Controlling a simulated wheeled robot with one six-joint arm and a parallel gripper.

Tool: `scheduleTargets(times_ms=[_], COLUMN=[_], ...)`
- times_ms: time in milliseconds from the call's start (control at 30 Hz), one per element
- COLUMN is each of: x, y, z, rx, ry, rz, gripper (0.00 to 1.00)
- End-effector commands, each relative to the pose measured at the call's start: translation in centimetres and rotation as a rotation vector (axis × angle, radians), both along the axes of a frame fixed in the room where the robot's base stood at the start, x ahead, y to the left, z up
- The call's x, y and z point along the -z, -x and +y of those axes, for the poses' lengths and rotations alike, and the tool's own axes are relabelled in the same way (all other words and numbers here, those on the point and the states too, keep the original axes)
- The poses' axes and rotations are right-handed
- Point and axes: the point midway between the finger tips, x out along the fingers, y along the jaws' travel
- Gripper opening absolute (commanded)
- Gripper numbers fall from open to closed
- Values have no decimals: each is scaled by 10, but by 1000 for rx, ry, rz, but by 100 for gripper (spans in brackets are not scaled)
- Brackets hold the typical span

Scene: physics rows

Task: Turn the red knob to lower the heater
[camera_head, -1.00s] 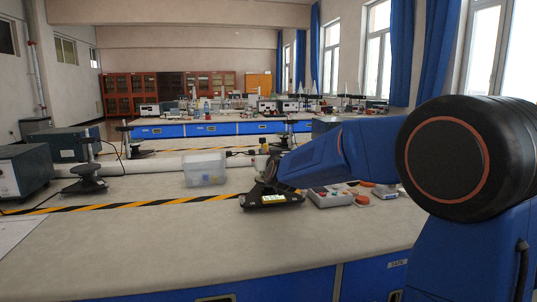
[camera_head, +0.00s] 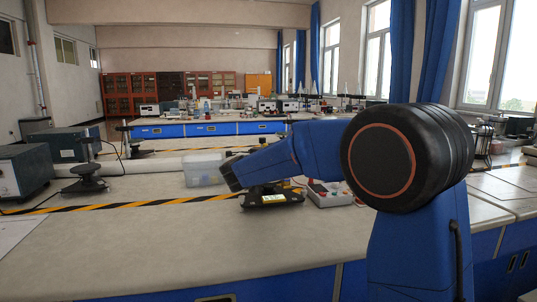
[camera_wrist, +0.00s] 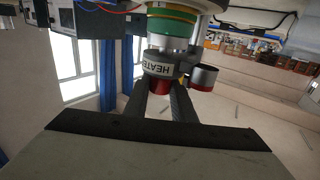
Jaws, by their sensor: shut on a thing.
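In the wrist view, a red knob (camera_wrist: 158,85) sits below a grey collar (camera_wrist: 158,66) lettered "HEATE", the rest of the word out of sight. My gripper (camera_wrist: 160,93) has its two dark fingers on either side of this red knob, shut on it. A second red knob (camera_wrist: 200,86) under a silver collar is just to the right, outside the fingers. A green and tan ring (camera_wrist: 172,28) is above the collar. In the head view, my arm hides the knobs and my fingers.
A black device with a lit display (camera_head: 272,197) lies on the bench below my arm. A clear plastic box (camera_head: 203,171) stands left, partly behind my arm. A grey box with coloured buttons (camera_head: 328,194) is right of the device. The front of the bench (camera_head: 180,250) is clear.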

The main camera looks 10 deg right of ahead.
Motion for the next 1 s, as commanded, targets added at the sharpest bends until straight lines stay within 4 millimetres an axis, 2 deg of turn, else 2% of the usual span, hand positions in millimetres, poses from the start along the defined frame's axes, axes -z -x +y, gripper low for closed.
scheduleTargets(times_ms=[600,1000], x=[-1,-2], y=[-2,-1], z=[1,-1], rx=[579,850], ry=[1,0], rz=[-4,-4], gripper=[1,1])
